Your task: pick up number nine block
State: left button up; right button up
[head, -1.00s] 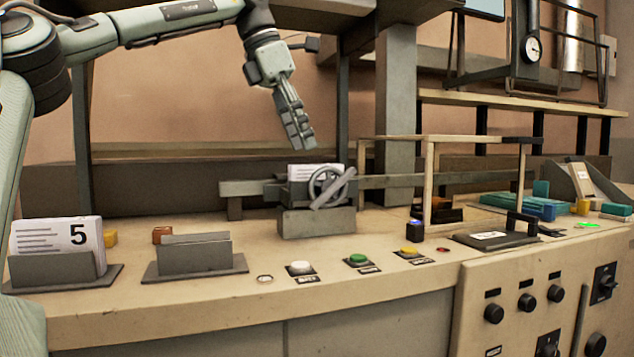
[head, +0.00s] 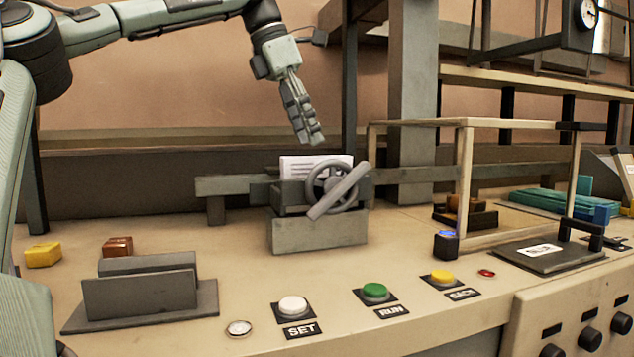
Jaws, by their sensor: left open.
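No block with a readable nine is in view. Two small blocks lie at the left of the bench: a yellow block (head: 43,255) and an orange-brown block (head: 117,247) behind the grey slotted holder. I cannot read any number on them. My left gripper (head: 312,138) is open and empty, pointing down above the grey vise-like device (head: 318,228) with a handwheel. White cards (head: 310,166) with printed lines stand in this device, just below the fingertips. My right gripper is not in view.
An empty-looking grey holder (head: 140,297) stands at the front left. White, green and yellow buttons (head: 375,291) line the front edge. An open frame (head: 462,180) stands at right, near a black-handled plate (head: 545,258). Teal blocks (head: 545,202) lie farther right.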

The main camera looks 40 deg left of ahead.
aim_at(317, 162)
pick_arm(q)
jog(key=shift+a+x, duration=0.15)
jog(key=shift+x, duration=1.35)
jog(key=shift+a+x, duration=0.1)
jog(key=shift+x, duration=1.4)
jog(key=shift+f, duration=0.3)
jog(key=shift+c, duration=0.2)
jog(key=shift+w, duration=0.1)
grip_shut()
